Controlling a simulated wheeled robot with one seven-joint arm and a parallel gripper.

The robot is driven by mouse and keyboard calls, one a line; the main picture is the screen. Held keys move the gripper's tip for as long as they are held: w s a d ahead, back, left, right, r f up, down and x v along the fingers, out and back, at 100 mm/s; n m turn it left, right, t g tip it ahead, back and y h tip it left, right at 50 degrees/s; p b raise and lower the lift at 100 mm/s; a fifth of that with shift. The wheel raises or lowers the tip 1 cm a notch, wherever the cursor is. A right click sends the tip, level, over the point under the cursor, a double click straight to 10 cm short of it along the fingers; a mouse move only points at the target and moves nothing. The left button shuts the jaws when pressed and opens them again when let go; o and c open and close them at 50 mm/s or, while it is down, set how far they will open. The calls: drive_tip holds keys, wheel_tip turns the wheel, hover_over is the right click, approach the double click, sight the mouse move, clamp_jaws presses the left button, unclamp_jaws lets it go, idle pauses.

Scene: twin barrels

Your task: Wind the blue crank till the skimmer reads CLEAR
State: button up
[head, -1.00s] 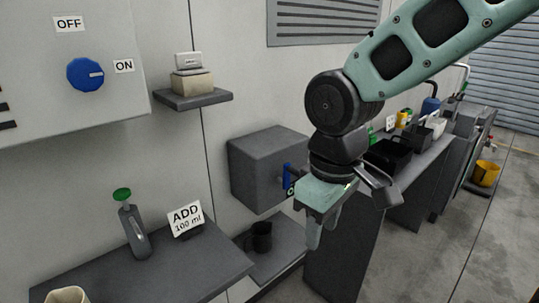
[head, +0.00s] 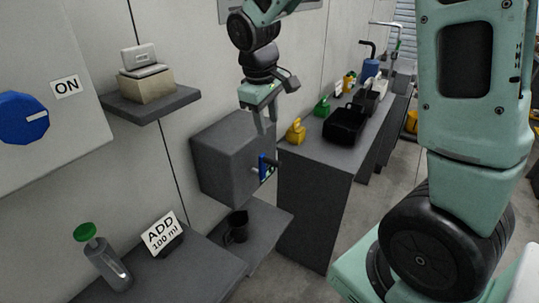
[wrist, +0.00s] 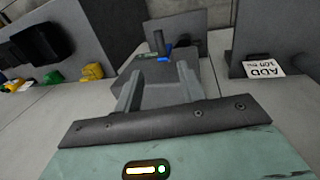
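The blue crank (head: 263,168) is on the front face of a grey box (head: 218,158) fixed to the wall, and a dark handle sticks out near it. A small display panel beside the crank is too small to read. My gripper (head: 265,122) points down above the box, clear of the crank. In the wrist view its two fingers stand apart with nothing between them, so the gripper (wrist: 158,85) is open. The box (wrist: 150,72) shows beyond the fingertips, with the blue crank (wrist: 166,50) past it.
A black jug (head: 237,228) stands on a low shelf under the box. An ADD 100 ml sign (head: 160,232) and a green-capped bottle (head: 103,260) are on the left ledge. Right, a bench (head: 310,165) holds a yellow item (head: 296,130) and black bins (head: 345,124). Floor shows at right.

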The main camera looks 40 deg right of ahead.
sight(273, 160)
drive_tip(key=f, duration=0.4)
drive_tip(key=d+f, duration=0.1)
drive_tip(key=f, duration=0.3)
drive_tip(key=d+f, duration=0.1)
drive_tip(key=f, duration=0.3)
drive_tip(key=shift+w+d+f+p, duration=0.2)
drive_tip(key=shift+w+f+p, duration=0.15)
drive_tip(key=shift+f, duration=0.05)
clamp_jaws()
